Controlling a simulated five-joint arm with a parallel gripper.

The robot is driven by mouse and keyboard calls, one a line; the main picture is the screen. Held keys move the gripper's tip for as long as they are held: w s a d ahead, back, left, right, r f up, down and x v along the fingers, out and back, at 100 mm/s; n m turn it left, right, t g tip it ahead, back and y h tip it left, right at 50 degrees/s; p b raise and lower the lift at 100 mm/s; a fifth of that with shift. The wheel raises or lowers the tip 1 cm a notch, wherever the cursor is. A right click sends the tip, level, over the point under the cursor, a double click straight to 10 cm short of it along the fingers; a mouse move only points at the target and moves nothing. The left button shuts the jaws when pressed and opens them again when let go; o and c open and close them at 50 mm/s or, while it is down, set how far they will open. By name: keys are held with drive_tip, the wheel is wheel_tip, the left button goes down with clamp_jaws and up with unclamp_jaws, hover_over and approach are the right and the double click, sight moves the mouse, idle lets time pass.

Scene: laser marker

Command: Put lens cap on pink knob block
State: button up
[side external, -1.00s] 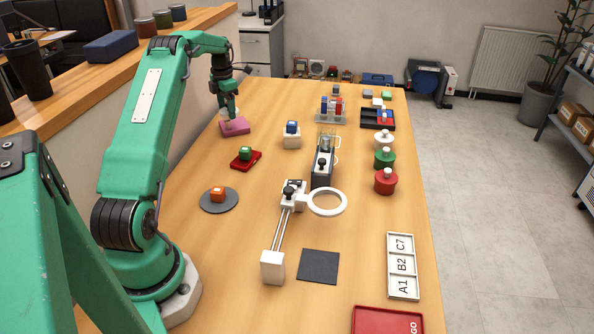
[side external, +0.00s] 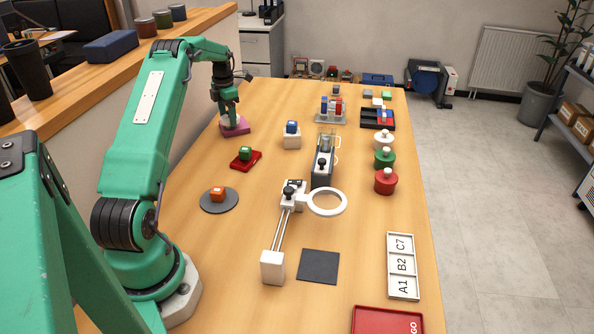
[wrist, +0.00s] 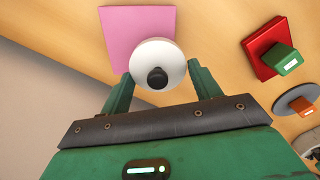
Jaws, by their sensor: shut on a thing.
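My gripper (side external: 229,116) is low over the pink block (side external: 239,129) at the far left of the table. In the wrist view my gripper (wrist: 160,69) has its two fingers on either side of a white round cap (wrist: 171,53) with a black knob on top, which I take to be the lens cap. The pink block (wrist: 124,30) shows there as a flat square, partly covered by the cap. The cap overlaps its near edge and corner in that view. I cannot tell whether cap and block touch. Any knob on the block is hidden.
A green cube (side external: 245,153) on a red base, an orange cube (side external: 217,194) on a grey disc and a blue cube (side external: 292,127) on a white block stand nearby. A ring stand (side external: 327,213) is nearer the camera. Table between the pink and red bases is clear.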

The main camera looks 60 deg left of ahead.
drive_tip(key=shift+f, duration=0.1)
drive_tip(key=o, duration=1)
drive_tip(key=shift+c, duration=0.2)
wheel_tip(320, 180, up, 13)
drive_tip(key=shift+r, duration=0.2)
idle(0.3)
